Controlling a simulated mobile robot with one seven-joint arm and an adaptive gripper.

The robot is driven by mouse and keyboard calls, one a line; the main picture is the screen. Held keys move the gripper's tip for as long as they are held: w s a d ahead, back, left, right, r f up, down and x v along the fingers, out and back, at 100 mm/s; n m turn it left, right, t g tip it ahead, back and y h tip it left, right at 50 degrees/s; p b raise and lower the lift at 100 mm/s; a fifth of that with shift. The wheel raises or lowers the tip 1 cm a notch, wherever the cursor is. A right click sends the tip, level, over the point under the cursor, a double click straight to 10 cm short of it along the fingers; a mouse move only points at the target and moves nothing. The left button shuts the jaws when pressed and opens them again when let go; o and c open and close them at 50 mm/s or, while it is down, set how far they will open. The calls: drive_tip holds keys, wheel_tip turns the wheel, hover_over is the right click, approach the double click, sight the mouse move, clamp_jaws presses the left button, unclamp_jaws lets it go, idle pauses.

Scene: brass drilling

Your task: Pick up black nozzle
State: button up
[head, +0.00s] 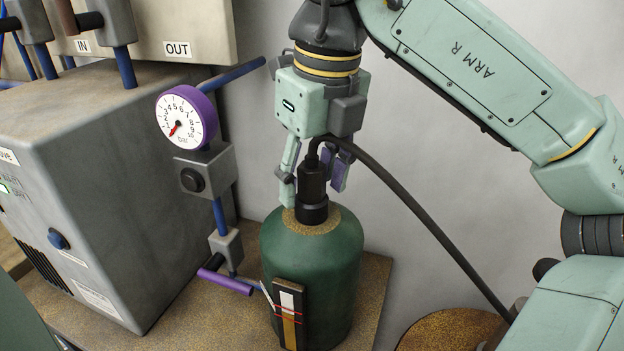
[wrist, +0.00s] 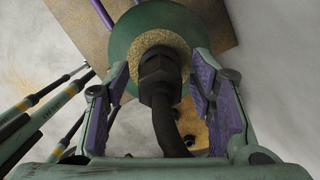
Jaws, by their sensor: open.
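The black nozzle (head: 313,180) sits upright on top of a green bottle (head: 312,270), with a black hose (head: 410,205) running from it down to the lower right. My gripper (head: 315,192) is above the bottle with its fingers on either side of the nozzle. In the wrist view, the nozzle (wrist: 160,78) lies between the open fingers of my gripper (wrist: 158,85), with a gap on both sides. Its purple finger pads face inward. The nozzle's lower end meets the bottle's brass-coloured top (wrist: 172,40). Part of the nozzle is hidden by the hose in the wrist view.
A grey machine box (head: 90,190) stands at the left. A pressure gauge (head: 187,117) on blue and purple pipes stands close left of the bottle. A dark strip with a white and brown label (head: 290,318) is on the bottle's front. A grey wall (head: 450,160) is behind.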

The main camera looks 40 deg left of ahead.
drive_tip(key=shift+c, duration=0.5)
clamp_jaws()
